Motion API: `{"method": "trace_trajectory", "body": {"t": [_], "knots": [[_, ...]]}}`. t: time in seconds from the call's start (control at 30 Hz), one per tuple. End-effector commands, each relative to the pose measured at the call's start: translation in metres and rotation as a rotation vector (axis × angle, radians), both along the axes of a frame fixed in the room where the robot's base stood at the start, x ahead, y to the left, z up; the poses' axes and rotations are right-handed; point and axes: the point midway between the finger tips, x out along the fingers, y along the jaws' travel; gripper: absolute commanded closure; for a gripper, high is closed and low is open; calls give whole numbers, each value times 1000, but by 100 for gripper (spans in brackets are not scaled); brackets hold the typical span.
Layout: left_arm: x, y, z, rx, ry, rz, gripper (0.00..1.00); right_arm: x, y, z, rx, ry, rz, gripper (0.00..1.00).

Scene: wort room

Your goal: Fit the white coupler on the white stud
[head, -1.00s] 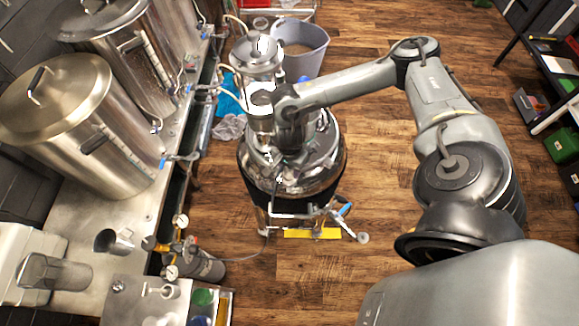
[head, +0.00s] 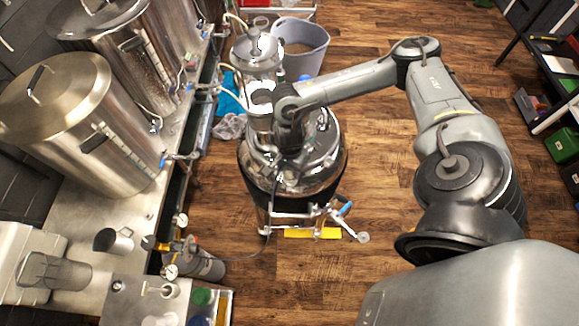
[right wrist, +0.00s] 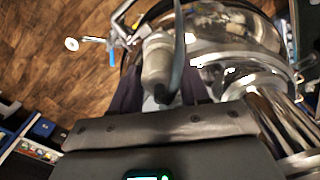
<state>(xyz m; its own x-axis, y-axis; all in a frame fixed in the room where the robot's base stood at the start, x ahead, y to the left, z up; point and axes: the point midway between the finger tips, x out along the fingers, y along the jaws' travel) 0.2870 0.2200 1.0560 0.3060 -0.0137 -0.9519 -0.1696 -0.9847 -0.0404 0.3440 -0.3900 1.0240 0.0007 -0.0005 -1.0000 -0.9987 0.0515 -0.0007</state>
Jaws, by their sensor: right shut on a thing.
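My right gripper (head: 279,158) is over the top of the shiny steel vessel (head: 318,168), pointing down. In the right wrist view its dark fingers (right wrist: 160,98) are shut on a pale grey-white cylindrical part, which I take to be the white coupler (right wrist: 157,62). A dark curved hose or lever crosses in front of the coupler. The coupler is too small and hidden to make out in the head view. I cannot pick out the white stud in either view, so I cannot tell whether the coupler touches it. My left gripper is not in view.
Steel kettles (head: 62,100) stand on the bench at the left. A gas cylinder (head: 206,264) with gauges stands below, with a thin hose towards the vessel. A grey bin (head: 300,50) stands behind. A metal frame with a blue handle (head: 345,208) is in front.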

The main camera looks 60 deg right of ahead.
Motion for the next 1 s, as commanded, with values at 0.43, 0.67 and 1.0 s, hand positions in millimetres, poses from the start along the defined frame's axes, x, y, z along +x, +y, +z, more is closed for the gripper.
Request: {"method": "trace_trajectory", "body": {"t": [0.43,0.67,1.0], "knots": [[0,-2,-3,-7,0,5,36,0,0,-1,0,0,0,86],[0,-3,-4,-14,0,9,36,0,0,0,0,1,0,86],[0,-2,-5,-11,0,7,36,0,0,-2,0,0,0,86]]}}
